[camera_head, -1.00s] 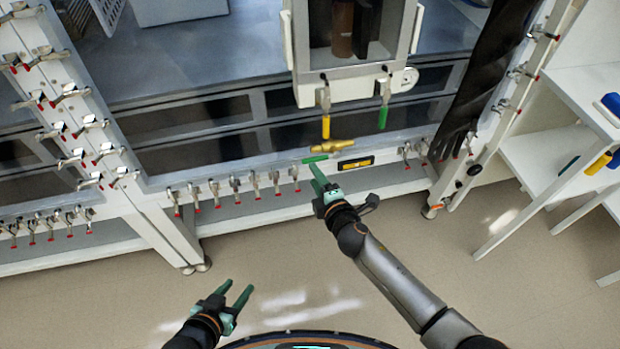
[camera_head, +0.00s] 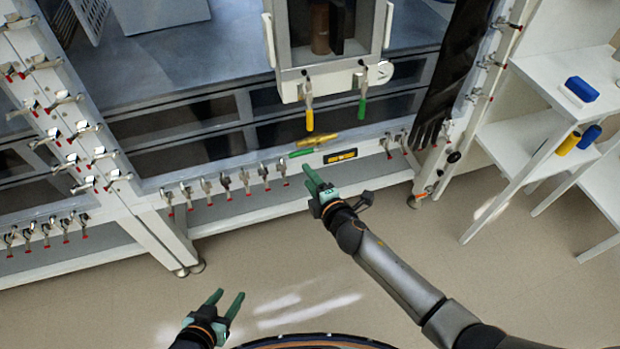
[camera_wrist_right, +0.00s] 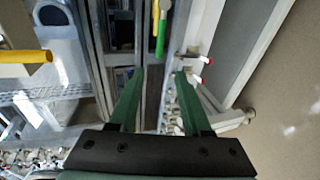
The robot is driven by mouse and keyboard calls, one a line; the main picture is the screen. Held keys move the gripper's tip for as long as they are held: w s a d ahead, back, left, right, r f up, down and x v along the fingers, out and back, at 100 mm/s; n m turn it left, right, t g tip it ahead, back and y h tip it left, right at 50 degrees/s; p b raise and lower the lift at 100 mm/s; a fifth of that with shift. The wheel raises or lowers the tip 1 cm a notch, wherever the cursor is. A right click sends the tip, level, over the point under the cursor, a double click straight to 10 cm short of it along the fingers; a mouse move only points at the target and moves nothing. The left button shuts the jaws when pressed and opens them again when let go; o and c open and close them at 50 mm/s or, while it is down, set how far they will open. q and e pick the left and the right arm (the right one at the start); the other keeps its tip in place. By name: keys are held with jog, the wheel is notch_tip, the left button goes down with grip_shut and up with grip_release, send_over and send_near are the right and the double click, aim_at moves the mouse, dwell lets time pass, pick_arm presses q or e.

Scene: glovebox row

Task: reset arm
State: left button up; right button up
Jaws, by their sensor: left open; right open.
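My right gripper (camera_head: 318,182) is open and empty in the head view, in front of the lower frame of the glovebox row, just below the green and yellow handles on its ledge. In the right wrist view its two green fingers (camera_wrist_right: 158,82) stand apart with nothing between them. My left gripper (camera_head: 228,298) is open and empty over the bare floor at the bottom of the head view.
The glovebox frame (camera_head: 235,205) carries several red-tipped clamps. A yellow handle (camera_head: 309,118) and a green handle (camera_head: 362,107) hang below the white chamber. A white shelf unit (camera_head: 545,85) with blue and yellow items stands at right.

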dwell(0.4)
jog(key=s+d+f+m+g+h+p, duration=0.1)
jog(key=s+d+m+g+p, duration=0.1)
jog(key=s+d+m, duration=0.5)
jog(key=s+d+f+m+g+h+p, duration=0.2)
jog(key=s+d+m, duration=0.5)
jog(key=s+m, duration=0.6)
jog(key=s, duration=0.5)
jog(key=shift+s+d+f, duration=0.2)
jog(key=shift+s, duration=0.15)
